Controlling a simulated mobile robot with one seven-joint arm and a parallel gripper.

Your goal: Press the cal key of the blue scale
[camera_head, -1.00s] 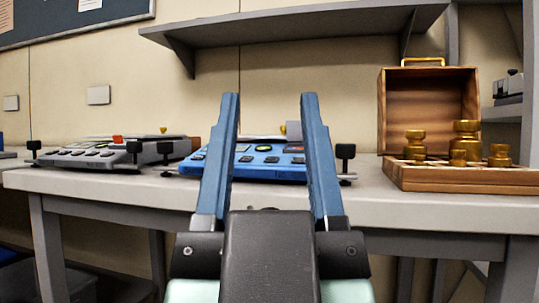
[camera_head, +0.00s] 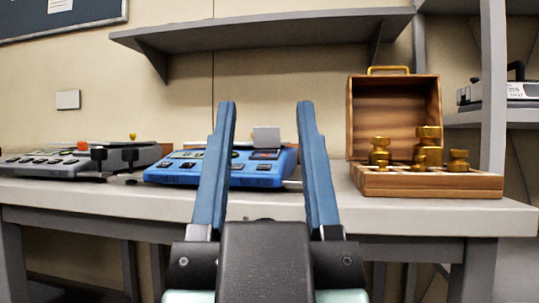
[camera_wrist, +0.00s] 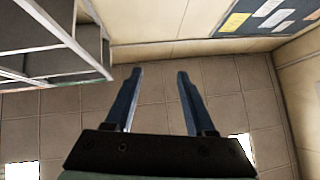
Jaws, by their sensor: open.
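The blue scale (camera_head: 258,178) stands on the workbench in the head view, with dark keys along its sloped front. I cannot read which key is the cal key. My gripper (camera_head: 265,105) is open and empty in front of the scale, and its left finger hides part of the scale's front. The gap between the fingers shows the scale's right part and a pale upright plate. In the wrist view my open gripper (camera_wrist: 160,72) has only floor and wall beyond it; the scale is not in that view.
A grey scale (camera_head: 60,163) stands left of the blue one on the workbench (camera_head: 430,213). A wooden case with brass weights (camera_head: 395,120) stands open to the right. A shelf (camera_head: 260,33) runs along the wall above. Another device (camera_head: 500,93) sits on a far-right shelf.

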